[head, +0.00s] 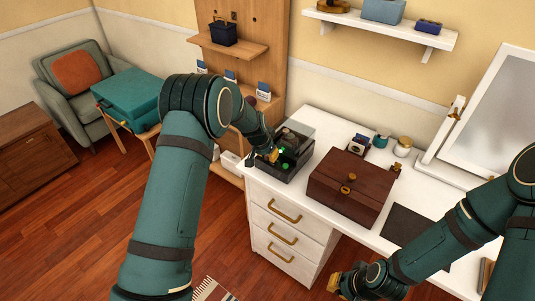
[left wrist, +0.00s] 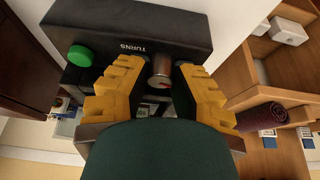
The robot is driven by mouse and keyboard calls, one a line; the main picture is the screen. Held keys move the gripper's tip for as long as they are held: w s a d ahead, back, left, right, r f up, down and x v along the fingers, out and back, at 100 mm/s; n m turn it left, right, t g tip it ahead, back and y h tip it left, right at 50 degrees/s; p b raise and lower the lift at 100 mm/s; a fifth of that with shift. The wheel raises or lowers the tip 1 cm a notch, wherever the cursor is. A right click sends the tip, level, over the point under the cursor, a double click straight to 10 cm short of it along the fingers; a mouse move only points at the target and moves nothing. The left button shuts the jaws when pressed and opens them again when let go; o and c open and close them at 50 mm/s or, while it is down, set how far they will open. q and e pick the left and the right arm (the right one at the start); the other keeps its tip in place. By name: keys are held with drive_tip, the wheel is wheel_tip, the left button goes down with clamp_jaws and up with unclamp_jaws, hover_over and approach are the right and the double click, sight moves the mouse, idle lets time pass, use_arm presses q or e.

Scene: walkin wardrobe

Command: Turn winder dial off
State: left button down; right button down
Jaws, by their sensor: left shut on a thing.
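The winder (head: 294,142) is a dark box with a clear lid at the left end of the white dresser top. A small green light glows on it. In the left wrist view its dark front (left wrist: 130,30) bears the word TURNS, a round green button (left wrist: 80,56) and a metal dial (left wrist: 161,66) with a red mark. My left gripper (head: 273,156) is at the winder's front. Its yellow fingers (left wrist: 160,80) are on either side of the dial, shut on it. My right gripper (head: 336,283) hangs low in front of the dresser, away from the winder; its finger gap is unclear.
A brown wooden box (head: 350,187) stands right of the winder, with a dark mat (head: 405,224) and a mirror (head: 490,120) further right. Small jars (head: 402,147) stand behind. A wooden shelf unit (head: 236,80) is behind left. Floor is clear at front left.

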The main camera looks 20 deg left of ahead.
use_arm(q)
drive_tip(key=c, duration=0.8)
unclamp_jaws()
drive_tip(key=shift+o, duration=0.2)
drive_tip(key=shift+r, duration=0.1)
drive_tip(key=v, duration=1.1)
drive_tip(key=shift+r, duration=0.35)
drive_tip(key=shift+s+a, duration=0.1)
drive_tip(key=s+d+f+n+g+h, duration=0.1)
drive_tip(key=s+d+f, duration=0.2)
drive_tip(key=s+f, duration=0.45)
drive_tip(key=s+d+f+n+g, duration=0.1)
drive_tip(key=s+d+f+n, duration=0.15)
drive_tip(key=s+f, duration=0.55)
drive_tip(key=s+d+f+n, duration=0.1)
drive_tip(key=s+d+f, duration=0.1)
drive_tip(key=s, duration=0.5)
drive_tip(key=s+d+f+n+h, duration=0.1)
drive_tip(key=s+d, duration=0.3)
drive_tip(key=s, duration=0.4)
drive_tip(key=shift+f+g+h, duration=0.3)
drive_tip(key=shift+f+g, duration=0.1)
drive_tip(key=shift+f, duration=0.2)
